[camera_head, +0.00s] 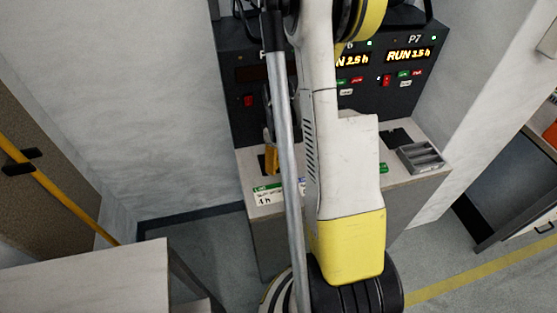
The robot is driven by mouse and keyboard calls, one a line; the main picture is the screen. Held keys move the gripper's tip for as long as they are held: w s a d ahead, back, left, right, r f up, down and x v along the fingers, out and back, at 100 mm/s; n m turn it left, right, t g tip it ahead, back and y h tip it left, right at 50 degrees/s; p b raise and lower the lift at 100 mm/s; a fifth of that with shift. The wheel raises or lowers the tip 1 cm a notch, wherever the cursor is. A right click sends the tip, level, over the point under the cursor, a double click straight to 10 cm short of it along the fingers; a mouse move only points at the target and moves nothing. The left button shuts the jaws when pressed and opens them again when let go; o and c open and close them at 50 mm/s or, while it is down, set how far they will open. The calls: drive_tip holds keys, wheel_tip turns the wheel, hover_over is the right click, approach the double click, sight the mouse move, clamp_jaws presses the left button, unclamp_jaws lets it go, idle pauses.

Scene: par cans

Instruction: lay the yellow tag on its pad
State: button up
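My arm fills the middle of the head view and covers much of the bench. A dark part that looks like my gripper (270,138) shows just left of the grey pole, low over the bench's left side. A narrow orange-yellow piece (269,157) shows at its lower end; I cannot tell whether it is the yellow tag or part of the gripper. A dark pad (261,165) lies under or beside it. The fingertips are too small and too covered to read.
The white bench top (246,172) carries a green-and-white "4 h" card (268,194) at its front left. A grey slotted tray (421,156) and a dark pad (397,137) are at the right. A dark panel (240,125) with lit displays stands behind. A pale tabletop (85,281) is at the lower left.

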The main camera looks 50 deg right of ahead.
sight(278, 161)
wheel_tip(278, 161, up, 12)
drive_tip(key=r+p, duration=0.1)
drive_tip(key=p, duration=0.4)
drive_tip(key=a+r+m+t+h, duration=0.1)
drive_tip(key=a+r+t, duration=0.2)
drive_tip(key=a+r, duration=0.8)
drive_tip(key=s+a+r+m+t, duration=0.1)
drive_tip(key=s+a+r+t, duration=0.1)
drive_tip(key=a, duration=0.5)
drive_tip(key=s+a+r+t+y, duration=0.1)
drive_tip(key=s+a+r+t, duration=0.1)
drive_tip(key=a, duration=0.5)
drive_tip(key=shift+s+a+r+m, duration=0.35)
drive_tip(key=shift+s+r+m, duration=0.05)
drive_tip(key=shift+s+r, duration=0.05)
